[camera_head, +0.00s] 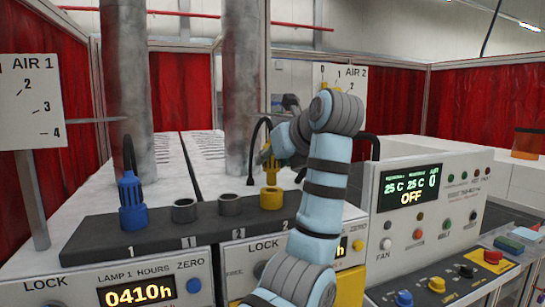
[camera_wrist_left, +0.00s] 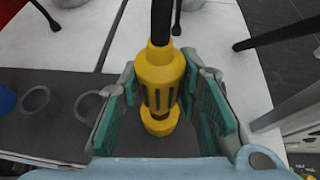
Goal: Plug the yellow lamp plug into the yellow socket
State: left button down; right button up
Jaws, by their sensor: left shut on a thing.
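The yellow lamp plug (camera_head: 268,161) is upright, with a black cable rising from its top. It also shows in the left wrist view (camera_wrist_left: 160,76). My left gripper (camera_wrist_left: 163,108) is shut on the plug, its teal pads on either side. In the head view the gripper (camera_head: 275,152) is partly hidden behind my arm. The yellow socket (camera_head: 271,198) stands on the dark grey strip, directly below the plug and in line with it. The plug's lower end meets or nearly meets the socket; I cannot tell how deep it sits. My right gripper is not in view.
A blue plug (camera_head: 132,196) stands upright in a blue socket at the left. Two empty grey sockets (camera_head: 185,210) (camera_head: 230,205) lie between blue and yellow. Metal columns (camera_head: 240,80) rise behind. A control panel (camera_head: 425,205) with display and buttons stands at right.

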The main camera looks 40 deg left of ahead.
aim_at(274, 175)
pick_arm(q)
jog(key=shift+f, duration=0.1)
dwell(0.3)
jog(key=shift+f+b, duration=0.35)
jog(key=shift+b, duration=0.05)
jog(key=shift+f+b, duration=1.3)
jog(key=shift+f, duration=0.35)
jog(key=c, duration=1.1)
grip_release()
jog(key=shift+d, duration=0.1)
jog(key=v, duration=0.7)
